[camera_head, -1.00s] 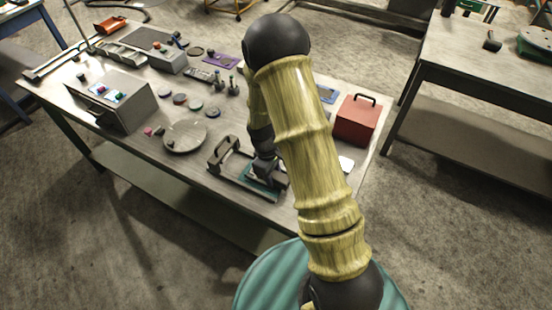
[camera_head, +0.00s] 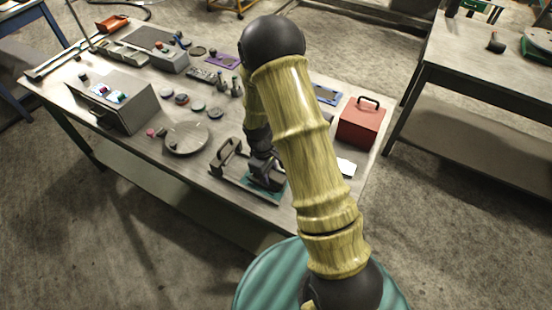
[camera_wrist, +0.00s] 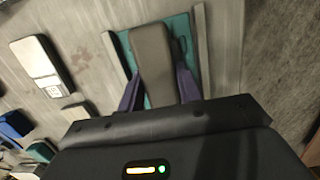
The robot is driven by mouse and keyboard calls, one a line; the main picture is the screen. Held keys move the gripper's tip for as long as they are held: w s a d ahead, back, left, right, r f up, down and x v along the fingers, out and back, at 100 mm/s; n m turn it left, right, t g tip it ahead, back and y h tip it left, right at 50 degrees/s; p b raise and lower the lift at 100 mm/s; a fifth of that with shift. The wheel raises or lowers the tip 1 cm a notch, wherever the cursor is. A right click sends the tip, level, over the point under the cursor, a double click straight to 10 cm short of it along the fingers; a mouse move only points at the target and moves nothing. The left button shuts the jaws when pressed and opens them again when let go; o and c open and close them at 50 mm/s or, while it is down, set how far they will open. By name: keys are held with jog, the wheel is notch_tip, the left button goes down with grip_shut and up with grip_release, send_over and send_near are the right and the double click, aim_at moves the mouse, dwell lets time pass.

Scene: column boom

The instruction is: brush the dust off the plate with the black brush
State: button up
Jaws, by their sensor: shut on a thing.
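My gripper (camera_wrist: 158,90) is shut on a dark grey block-like thing (camera_wrist: 152,55), which I take to be the black brush. Its bristles are hidden. Under it lies a flat teal surface (camera_wrist: 183,28), seen on both sides of the held thing; whether it touches cannot be told. In the head view the teal surface (camera_head: 274,195) shows near my gripper (camera_head: 262,178), beside a dark handled frame (camera_head: 228,152). A round grey plate-like disc (camera_head: 187,139) lies farther left on the table. I cannot make out dust or tell which of these is the plate.
A red box with a handle (camera_head: 361,123) stands on the table to the right. A white-topped thing (camera_wrist: 41,66) lies left in the wrist view. Several small discs (camera_head: 182,99), a grey control box (camera_head: 112,103) and other items fill the table's left and back.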

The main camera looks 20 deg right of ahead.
notch_tip(320, 180, up, 5)
jog(key=p, duration=0.3)
jog(key=shift+s, duration=0.1)
jog(key=shift+w+r+p, duration=0.2)
jog(key=shift+r+p, duration=1.2)
jog(key=shift+r, duration=0.15)
jog(key=shift+s+d, duration=0.1)
jog(key=shift+s, duration=0.05)
